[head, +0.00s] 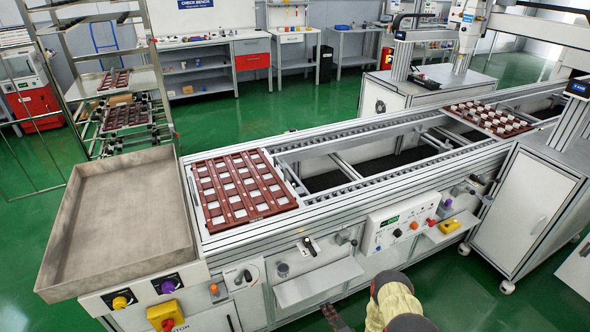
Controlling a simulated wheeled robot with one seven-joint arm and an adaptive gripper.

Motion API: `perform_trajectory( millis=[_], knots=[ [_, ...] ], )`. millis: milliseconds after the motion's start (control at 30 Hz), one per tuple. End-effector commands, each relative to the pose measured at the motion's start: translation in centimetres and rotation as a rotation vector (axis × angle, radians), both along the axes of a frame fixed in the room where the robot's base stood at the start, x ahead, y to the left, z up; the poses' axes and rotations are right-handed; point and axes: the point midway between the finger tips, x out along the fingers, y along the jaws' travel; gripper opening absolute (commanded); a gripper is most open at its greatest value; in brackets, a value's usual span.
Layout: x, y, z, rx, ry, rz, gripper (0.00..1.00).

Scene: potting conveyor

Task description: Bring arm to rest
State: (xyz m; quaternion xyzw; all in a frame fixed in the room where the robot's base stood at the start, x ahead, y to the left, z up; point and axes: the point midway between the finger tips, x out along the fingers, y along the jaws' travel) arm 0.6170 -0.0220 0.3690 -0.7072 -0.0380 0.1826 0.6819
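My arm (394,300), with cream and dark grey links, shows at the bottom edge of the head view, in front of the conveyor. A dark part of my gripper (337,319) shows at the bottom edge to the left of the arm. It is cut off by the frame, so I cannot tell whether it is open or shut, or whether it holds anything. It appears apart from the conveyor's front panel.
The conveyor (330,225) runs from lower left to upper right. A red-brown tray (243,189) lies on its near end, and another tray with white pieces (487,118) lies farther along. An empty metal bin (122,222) adjoins the left end. Green floor (440,290) is clear in front.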

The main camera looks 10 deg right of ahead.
Motion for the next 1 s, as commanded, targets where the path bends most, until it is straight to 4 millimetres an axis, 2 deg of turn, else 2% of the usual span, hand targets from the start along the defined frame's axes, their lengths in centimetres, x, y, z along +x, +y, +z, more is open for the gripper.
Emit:
perform_trajectory(
  millis=[133,267,367,400,467,533,667,867,1000],
  knots=[
    [-0.2,0.1,-0.7,-0.068,0.007,0.018,0.25],
    [-1.8,-0.2,-5.0,-0.237,0.127,0.069,0.25],
    [-5.5,-0.5,-9.5,-0.379,0.291,0.134,0.25],
    [-7.4,-0.6,-11.1,-0.43,0.361,0.167,0.25],
    [-9.7,-1.1,-12.8,-0.505,0.459,0.219,0.25],
    [-11.4,-2.1,-13.3,-0.588,0.556,0.279,0.25],
    [-13.5,-4.4,-11.3,-0.731,0.717,0.407,0.25],
    [-14.5,-7.2,-3.7,-0.882,0.893,0.588,0.25],
    [-14.9,-8.4,2.8,-0.945,0.97,0.688,0.25]
  ],
)
